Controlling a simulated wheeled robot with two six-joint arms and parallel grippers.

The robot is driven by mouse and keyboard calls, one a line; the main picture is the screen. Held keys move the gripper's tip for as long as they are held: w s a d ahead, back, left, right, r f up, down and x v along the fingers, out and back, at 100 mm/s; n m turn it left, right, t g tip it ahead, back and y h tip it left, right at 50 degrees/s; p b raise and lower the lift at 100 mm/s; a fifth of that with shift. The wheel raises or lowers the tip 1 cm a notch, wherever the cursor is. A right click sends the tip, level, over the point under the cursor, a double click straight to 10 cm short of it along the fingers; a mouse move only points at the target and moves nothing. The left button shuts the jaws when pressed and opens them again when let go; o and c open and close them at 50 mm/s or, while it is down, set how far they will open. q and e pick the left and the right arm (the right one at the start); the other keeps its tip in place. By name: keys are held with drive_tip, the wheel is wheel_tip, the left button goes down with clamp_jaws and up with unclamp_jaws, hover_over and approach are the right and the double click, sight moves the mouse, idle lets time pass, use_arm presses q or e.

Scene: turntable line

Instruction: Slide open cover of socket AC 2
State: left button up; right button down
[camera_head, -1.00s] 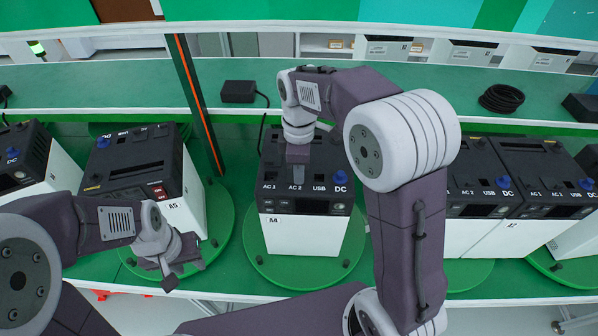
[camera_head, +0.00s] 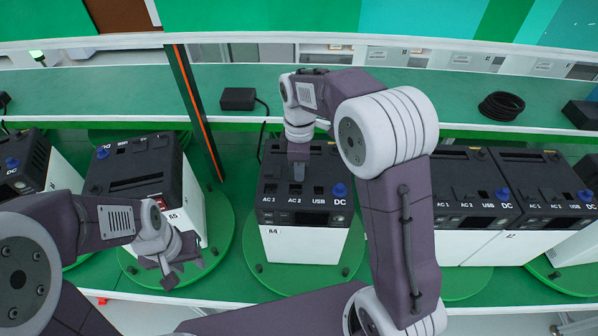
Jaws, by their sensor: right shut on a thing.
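The power unit A4 (camera_head: 300,247), a white box with a black top, stands on a round green turntable (camera_head: 261,267). Its front row is labelled AC 1, AC 2, USB and DC. My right gripper (camera_head: 300,172) reaches down from above onto the black top, just behind the AC 2 socket (camera_head: 295,190). It is shut on a small piece that its fingers largely hide, apparently the AC 2 cover. A dark opening shows at AC 2 in front of the fingertips. My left gripper (camera_head: 172,270) is open and empty, left of A4 and in front of unit A5.
A dark post with an orange stripe (camera_head: 196,110) rises behind. A black adapter (camera_head: 238,99) and a coiled cable (camera_head: 501,106) lie on the back shelf.

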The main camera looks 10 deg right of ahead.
drive_tip(key=shift+w+d, duration=0.15)
drive_tip(key=shift+w, duration=0.4)
drive_tip(key=shift+s+r, duration=0.15)
drive_tip(key=shift+s, duration=0.25)
drive_tip(key=c, duration=1.6)
unclamp_jaws()
drive_tip(key=shift+w+f, duration=0.2)
drive_tip(key=shift+w, duration=0.15)
use_arm(q)
drive_tip(key=shift+w+d+r, duration=0.1)
drive_tip(key=shift+w+r, duration=0.05)
drive_tip(key=shift+w, duration=0.05)
use_arm(e)
drive_tip(key=shift+o, duration=0.2)
drive_tip(key=shift+s+r, duration=0.1)
drive_tip(key=shift+s, duration=0.05)
drive_tip(key=shift+r, duration=0.35)
use_arm(q)
drive_tip(key=shift+s+f+b, duration=0.1)
drive_tip(key=shift+f+b, duration=0.35)
drive_tip(key=shift+b, duration=0.1)
use_arm(e)
wheel_tip(320, 180, up, 8)
drive_tip(key=shift+r, duration=0.15)
